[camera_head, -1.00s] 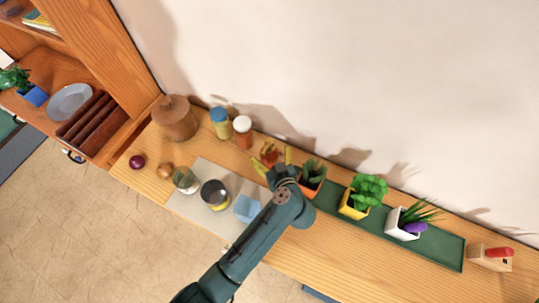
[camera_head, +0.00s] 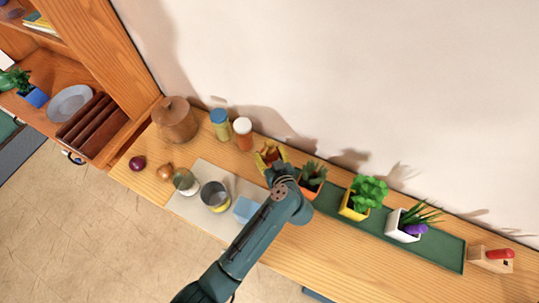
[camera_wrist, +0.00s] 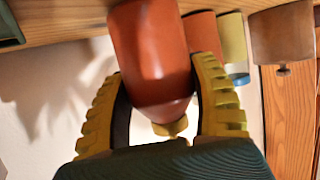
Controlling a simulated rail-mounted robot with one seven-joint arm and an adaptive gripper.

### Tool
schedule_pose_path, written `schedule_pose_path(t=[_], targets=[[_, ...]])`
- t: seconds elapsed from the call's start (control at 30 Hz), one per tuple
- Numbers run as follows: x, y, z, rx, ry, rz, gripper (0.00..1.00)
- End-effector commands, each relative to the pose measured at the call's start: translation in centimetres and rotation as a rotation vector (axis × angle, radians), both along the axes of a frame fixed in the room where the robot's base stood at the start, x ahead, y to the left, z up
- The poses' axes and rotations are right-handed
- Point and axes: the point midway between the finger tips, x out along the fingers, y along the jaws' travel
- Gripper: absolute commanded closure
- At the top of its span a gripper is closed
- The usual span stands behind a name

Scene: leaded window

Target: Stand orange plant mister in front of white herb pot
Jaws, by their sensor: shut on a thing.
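The orange plant mister (camera_wrist: 152,60) is between the yellow fingers of my gripper (camera_head: 270,155), which is shut on it. In the wrist view it appears upside down, with a yellowish part at its lower end. In the head view, the fingers and wrist hide much of the mister, which is left of the orange plant pot. The white herb pot (camera_head: 394,226) stands farther right on the green tray, with spiky green leaves. A purple object (camera_head: 415,228) is at its right front side.
The orange plant pot (camera_head: 309,185) is close right of my gripper, and the yellow herb pot (camera_head: 349,210) stands between it and the white one. A white-and-orange jar (camera_head: 242,134) is close left. The green tray (camera_head: 450,250) has bare room at its right end.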

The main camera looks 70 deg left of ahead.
Motion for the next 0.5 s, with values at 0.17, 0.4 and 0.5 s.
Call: schedule_pose_path(t=[0.17, 0.4, 0.5], targets=[[0.1, 0.1, 3.9, 0.006, -0.009, 0.0, 0.79], [0.0, 0.1, 8.8, 0.004, -0.006, 0.001, 0.79], [0.0, 0.0, 9.7, 0.003, -0.003, 0.0, 0.79]])
